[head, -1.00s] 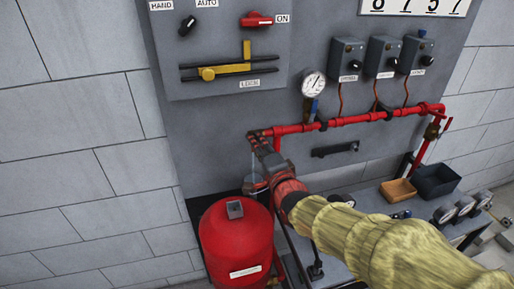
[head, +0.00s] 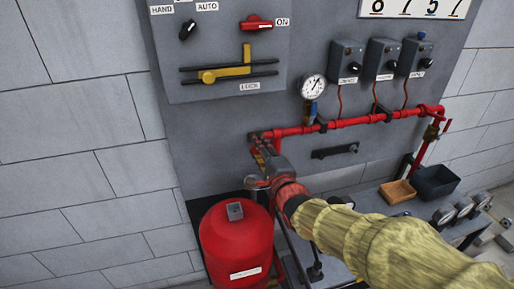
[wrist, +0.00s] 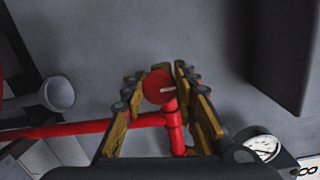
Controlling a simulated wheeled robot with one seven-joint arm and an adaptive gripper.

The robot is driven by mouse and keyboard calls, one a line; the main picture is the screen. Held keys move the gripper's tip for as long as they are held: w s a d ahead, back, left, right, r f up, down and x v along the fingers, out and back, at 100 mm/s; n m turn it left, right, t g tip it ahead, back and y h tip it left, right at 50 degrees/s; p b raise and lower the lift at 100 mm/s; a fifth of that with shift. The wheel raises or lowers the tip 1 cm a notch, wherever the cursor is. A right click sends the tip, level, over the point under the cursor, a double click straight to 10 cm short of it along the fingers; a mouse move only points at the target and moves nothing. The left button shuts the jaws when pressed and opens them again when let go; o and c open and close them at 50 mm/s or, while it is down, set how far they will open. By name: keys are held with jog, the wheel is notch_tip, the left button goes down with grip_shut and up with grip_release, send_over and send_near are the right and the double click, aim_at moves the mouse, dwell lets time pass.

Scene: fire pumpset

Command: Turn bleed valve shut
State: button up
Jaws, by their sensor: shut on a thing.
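The bleed valve shows in the wrist view as a round red knob (wrist: 157,88) with a pale mark on its face, by the red pipework. My gripper (wrist: 161,74) has its yellow-padded fingers closed in on both sides of this knob. In the head view my gripper (head: 258,142) is at the left end of the red pipe (head: 350,121), low on the grey panel. The gripper hides the knob in the head view.
A red tank (head: 236,245) stands below my gripper. A pressure gauge (head: 313,87) sits above the pipe. Three grey switch boxes (head: 383,60) hang at right. An orange tray (head: 398,193) and a dark bin (head: 435,182) are on the bench. A grey cup-like part (wrist: 57,95) is at left in the wrist view.

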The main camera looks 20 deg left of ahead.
jog(key=shift+f, duration=0.25)
jog(key=o, duration=0.9)
jog(key=shift+o, duration=1)
jog(key=shift+o, duration=0.3)
jog(key=shift+r, duration=0.15)
jog(key=v, duration=1.2)
